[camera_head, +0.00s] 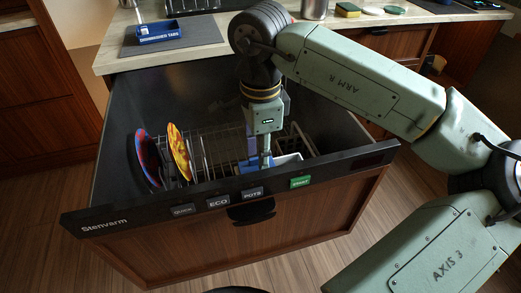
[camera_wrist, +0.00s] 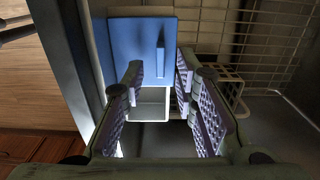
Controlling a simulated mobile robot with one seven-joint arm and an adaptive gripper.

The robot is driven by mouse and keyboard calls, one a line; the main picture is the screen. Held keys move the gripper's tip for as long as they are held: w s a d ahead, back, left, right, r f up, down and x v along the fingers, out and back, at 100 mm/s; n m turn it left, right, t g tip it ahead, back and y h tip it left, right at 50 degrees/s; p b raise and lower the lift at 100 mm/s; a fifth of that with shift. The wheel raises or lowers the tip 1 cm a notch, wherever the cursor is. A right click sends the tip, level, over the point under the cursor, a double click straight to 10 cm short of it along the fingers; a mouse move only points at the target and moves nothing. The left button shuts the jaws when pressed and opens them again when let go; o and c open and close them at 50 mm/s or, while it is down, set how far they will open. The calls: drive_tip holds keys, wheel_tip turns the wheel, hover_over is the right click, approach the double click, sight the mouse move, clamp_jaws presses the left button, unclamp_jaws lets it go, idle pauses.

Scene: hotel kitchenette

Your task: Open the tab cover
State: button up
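My gripper (camera_head: 266,158) reaches down into the open dishwasher drawer (camera_head: 116,96), behind its front panel. In the wrist view my gripper (camera_wrist: 160,78) has its two padded fingers apart, with nothing between them. A flat blue cover (camera_wrist: 135,48) with a raised ridge (camera_wrist: 160,50) lies just beyond the fingertips. A pale, open tab compartment (camera_wrist: 152,104) shows between the fingers, next to the cover's near edge. In the head view, part of the blue cover (camera_head: 246,166) shows beside the fingers; the arm hides the rest. I cannot tell whether a fingertip touches the cover.
A red-blue plate (camera_head: 148,157) and a yellow plate (camera_head: 179,152) stand in the wire rack at the left. A wire basket (camera_wrist: 229,90) is right of the fingers. The front panel has buttons, including a green one (camera_head: 300,182). A blue dishwasher tabs box (camera_head: 158,33) sits on the counter.

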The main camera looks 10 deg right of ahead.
wheel_tip(320, 180, up, 12)
drive_tip(key=shift+f, duration=0.25)
idle(0.4)
